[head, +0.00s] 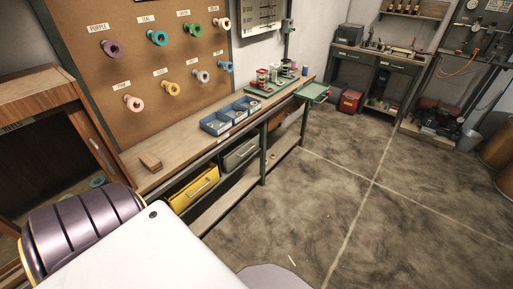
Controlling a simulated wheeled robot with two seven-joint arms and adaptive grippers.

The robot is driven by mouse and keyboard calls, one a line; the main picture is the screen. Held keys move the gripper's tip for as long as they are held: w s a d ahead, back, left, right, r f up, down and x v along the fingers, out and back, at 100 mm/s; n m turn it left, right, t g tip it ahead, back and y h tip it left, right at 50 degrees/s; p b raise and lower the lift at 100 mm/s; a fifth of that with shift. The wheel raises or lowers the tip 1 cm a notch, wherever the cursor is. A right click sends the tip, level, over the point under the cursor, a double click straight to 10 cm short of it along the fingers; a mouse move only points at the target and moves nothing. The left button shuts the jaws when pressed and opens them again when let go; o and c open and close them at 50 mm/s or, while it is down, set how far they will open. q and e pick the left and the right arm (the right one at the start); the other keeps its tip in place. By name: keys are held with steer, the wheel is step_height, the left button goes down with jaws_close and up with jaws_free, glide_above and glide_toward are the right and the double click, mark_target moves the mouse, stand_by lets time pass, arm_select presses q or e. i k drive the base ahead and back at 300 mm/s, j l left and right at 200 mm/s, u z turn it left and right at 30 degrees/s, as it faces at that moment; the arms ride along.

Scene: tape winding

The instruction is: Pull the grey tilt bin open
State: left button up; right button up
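The grey tilt bin (239,155) hangs under the long wooden workbench, right of a yellow bin (194,189). It has a light bar handle across its front. Its front shows facing the room below the bench edge; from this angle I cannot tell exactly how far it is tilted. Neither gripper shows in the head view, and nothing is seen touching the bin.
A lower shelf (221,206) and a leg stand beneath. A wooden cabinet (42,92) is at left.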

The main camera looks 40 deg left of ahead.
mark_target(232, 156)
steer(key=i, duration=0.8)
steer(key=i+u, duration=0.3)
steer(key=i+l+u, duration=0.25)
steer(key=i, duration=0.2)
steer(key=i+l+u, duration=0.15)
steer(key=i+u, duration=0.15)
steer(key=u, duration=0.15)
steer(key=i+l+u, duration=0.25)
steer(key=u, duration=0.2)
steer(key=i+l+u, duration=0.2)
steer(key=u, duration=0.25)
steer(key=i+l+u, duration=0.1)
steer(key=l+u, duration=0.3)
steer(key=i+l+u, duration=0.1)
steer(key=l+u, duration=0.3)
steer(key=l, duration=0.2)
steer(key=l+u, duration=0.4)
steer(key=l, duration=0.15)
